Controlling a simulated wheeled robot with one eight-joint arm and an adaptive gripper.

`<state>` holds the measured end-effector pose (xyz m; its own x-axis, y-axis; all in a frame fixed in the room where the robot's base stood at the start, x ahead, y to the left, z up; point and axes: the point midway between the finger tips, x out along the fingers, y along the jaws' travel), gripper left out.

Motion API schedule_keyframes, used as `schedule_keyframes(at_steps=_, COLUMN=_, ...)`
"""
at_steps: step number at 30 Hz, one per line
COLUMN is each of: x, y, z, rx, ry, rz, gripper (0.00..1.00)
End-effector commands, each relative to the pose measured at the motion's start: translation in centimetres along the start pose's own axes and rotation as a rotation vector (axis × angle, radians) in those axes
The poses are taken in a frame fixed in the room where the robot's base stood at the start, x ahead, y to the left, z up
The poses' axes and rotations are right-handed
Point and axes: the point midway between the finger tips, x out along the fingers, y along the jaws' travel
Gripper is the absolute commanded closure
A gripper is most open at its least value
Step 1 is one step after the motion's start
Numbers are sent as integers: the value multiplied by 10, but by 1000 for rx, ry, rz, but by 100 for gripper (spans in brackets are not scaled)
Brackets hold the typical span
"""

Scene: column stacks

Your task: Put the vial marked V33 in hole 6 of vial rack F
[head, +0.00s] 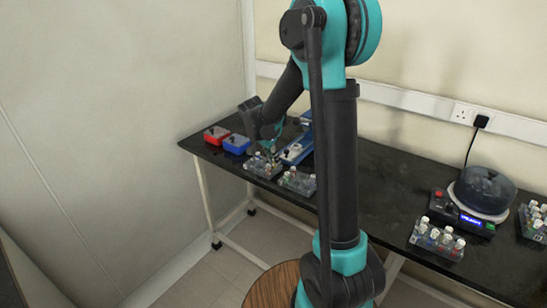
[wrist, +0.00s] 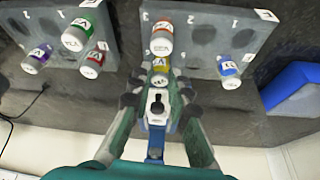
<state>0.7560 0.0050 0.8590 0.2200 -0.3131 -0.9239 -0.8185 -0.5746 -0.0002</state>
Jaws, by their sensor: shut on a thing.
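My gripper (wrist: 159,84) points down at the racks, its fingers on both sides of a white-capped vial with a yellow band (wrist: 160,70). It is shut on this vial, whose marking I cannot read. The vial is at the near corner of a grey rack (wrist: 215,20), by the wall-side row; I cannot tell whether it is in a hole or just above. A red-banded vial (wrist: 162,40) stands beyond it and a blue-banded vial (wrist: 229,73) at the other end. The rack's letter is unclear. In the head view my gripper (head: 269,147) is over the left rack (head: 259,170).
A second rack (wrist: 110,50) with several vials stands beside it. A blue device (head: 297,152), a blue box (head: 237,144) and a red box (head: 216,135) stand nearby. A round-lidded machine (head: 484,190) and more racks stand right. The middle of the table is clear.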

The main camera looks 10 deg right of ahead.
Motion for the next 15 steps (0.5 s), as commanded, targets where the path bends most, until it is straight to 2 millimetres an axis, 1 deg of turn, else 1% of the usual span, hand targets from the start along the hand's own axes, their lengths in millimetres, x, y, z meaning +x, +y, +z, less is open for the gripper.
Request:
schedule_keyframes(at_steps=8, x=1, y=0, z=0, rx=0, ry=0, rz=0, gripper=100)
schedule_keyframes(at_steps=9, x=1, y=0, z=0, rx=0, ry=0, rz=0, gripper=78)
schedule_keyframes(at_steps=13, x=1, y=0, z=0, rx=0, ry=0, rz=0, gripper=62)
schedule_keyframes(at_steps=14, x=1, y=0, z=0, rx=0, ry=0, rz=0, gripper=58)
schedule_keyframes(at_steps=15, x=1, y=0, z=0, rx=0, ry=0, rz=0, gripper=58)
